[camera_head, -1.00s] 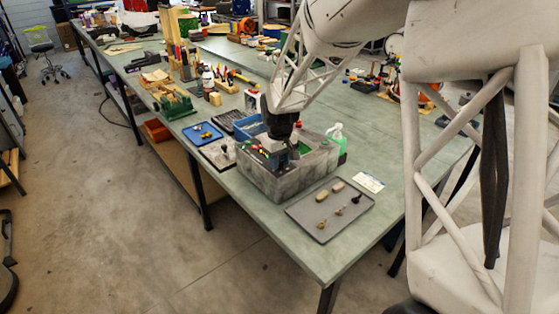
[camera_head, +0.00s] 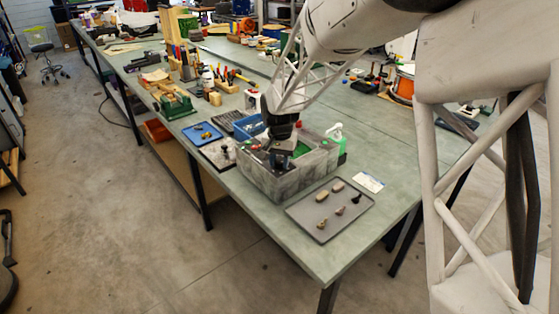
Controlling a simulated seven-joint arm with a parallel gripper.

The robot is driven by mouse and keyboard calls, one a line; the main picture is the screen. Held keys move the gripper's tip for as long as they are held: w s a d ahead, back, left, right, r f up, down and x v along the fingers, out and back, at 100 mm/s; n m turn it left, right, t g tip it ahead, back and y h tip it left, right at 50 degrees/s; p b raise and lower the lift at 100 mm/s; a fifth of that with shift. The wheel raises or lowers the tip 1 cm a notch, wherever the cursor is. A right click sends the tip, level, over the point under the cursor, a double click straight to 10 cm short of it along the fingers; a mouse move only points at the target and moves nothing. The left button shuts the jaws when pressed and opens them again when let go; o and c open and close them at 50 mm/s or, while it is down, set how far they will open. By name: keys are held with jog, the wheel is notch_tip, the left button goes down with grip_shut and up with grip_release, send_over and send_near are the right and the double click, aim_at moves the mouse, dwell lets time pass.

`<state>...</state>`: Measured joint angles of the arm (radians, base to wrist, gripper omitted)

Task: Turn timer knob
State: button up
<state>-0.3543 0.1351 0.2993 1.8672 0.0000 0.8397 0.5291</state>
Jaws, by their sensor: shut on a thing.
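My gripper (camera_head: 279,160) points down inside the grey open box (camera_head: 285,185) near the front of the bench. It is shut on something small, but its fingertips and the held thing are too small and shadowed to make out. I cannot pick out the timer knob; it may be hidden by the gripper or the box walls. A green area shows inside the box, right of the gripper. A small red spot shows on the box's left side.
A grey tray (camera_head: 312,226) with several small stones and parts lies in front of the box. A blue tray (camera_head: 203,132), a blue bin (camera_head: 248,127) and a green-and-clear bottle (camera_head: 337,138) stand close by.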

aim_at(280, 162)
jog(key=m, duration=1.2)
jog(key=shift+m, duration=0.4)
jog(key=o, duration=0.9)
jog(key=shift+r, duration=0.2)
jog(key=shift+r, duration=3.75)
